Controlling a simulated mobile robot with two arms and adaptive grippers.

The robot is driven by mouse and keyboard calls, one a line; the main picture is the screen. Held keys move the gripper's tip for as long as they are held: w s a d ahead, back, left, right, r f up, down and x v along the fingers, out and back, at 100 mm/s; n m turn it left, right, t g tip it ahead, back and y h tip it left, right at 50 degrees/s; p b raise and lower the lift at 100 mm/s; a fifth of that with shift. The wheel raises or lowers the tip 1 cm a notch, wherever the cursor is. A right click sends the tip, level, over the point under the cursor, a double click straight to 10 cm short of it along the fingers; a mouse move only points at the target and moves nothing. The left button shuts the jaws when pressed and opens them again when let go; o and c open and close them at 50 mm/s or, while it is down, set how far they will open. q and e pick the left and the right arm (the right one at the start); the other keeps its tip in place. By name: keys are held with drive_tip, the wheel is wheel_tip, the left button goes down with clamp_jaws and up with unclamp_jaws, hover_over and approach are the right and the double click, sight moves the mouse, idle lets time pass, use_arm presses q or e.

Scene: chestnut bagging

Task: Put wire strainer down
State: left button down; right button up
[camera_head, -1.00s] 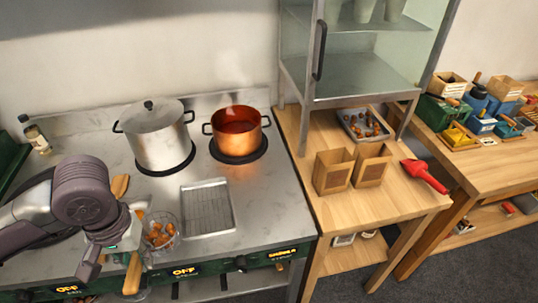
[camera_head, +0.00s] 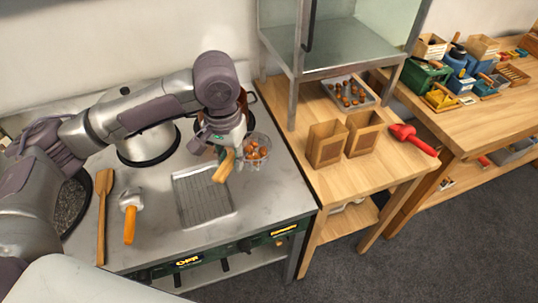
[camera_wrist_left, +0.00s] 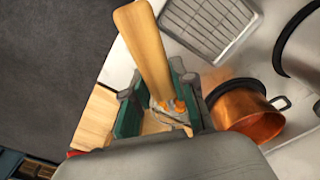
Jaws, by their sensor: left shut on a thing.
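The wire strainer (camera_head: 257,151) is a clear mesh basket holding several orange-brown chestnuts, with a pale wooden handle. My left gripper (camera_head: 222,148) is shut on the handle. In the head view the basket is at the right of the stove top, beyond the metal rack tray (camera_head: 203,197) and close to the copper pot (camera_wrist_left: 245,116). I cannot tell whether it touches the surface. My right gripper is not in view.
A steel pot (camera_head: 148,142) stands on the rear burner, partly behind my arm. A wooden spatula (camera_head: 103,215) and an orange-handled tool (camera_head: 130,220) lie left of the rack tray.

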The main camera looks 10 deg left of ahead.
use_arm(q)
wheel_tip(320, 180, up, 3)
drive_tip(key=m, duration=0.1)
hover_over(245, 166)
drive_tip(key=f+p, duration=0.1)
drive_tip(key=f, duration=0.2)
drive_tip(key=f+p, duration=0.1)
drive_tip(key=f, duration=0.2)
drive_tip(key=shift+w+a, duration=0.1)
drive_tip(key=shift+w, duration=0.1)
drive_tip(key=shift+f+p, duration=0.35)
drive_tip(key=shift+f, duration=1.75)
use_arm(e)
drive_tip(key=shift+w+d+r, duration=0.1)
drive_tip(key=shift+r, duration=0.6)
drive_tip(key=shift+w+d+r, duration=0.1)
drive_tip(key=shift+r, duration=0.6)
use_arm(q)
drive_tip(key=c, duration=1.1)
unclamp_jaws()
drive_tip(key=shift+f, duration=0.15)
drive_tip(key=shift+o, duration=0.8)
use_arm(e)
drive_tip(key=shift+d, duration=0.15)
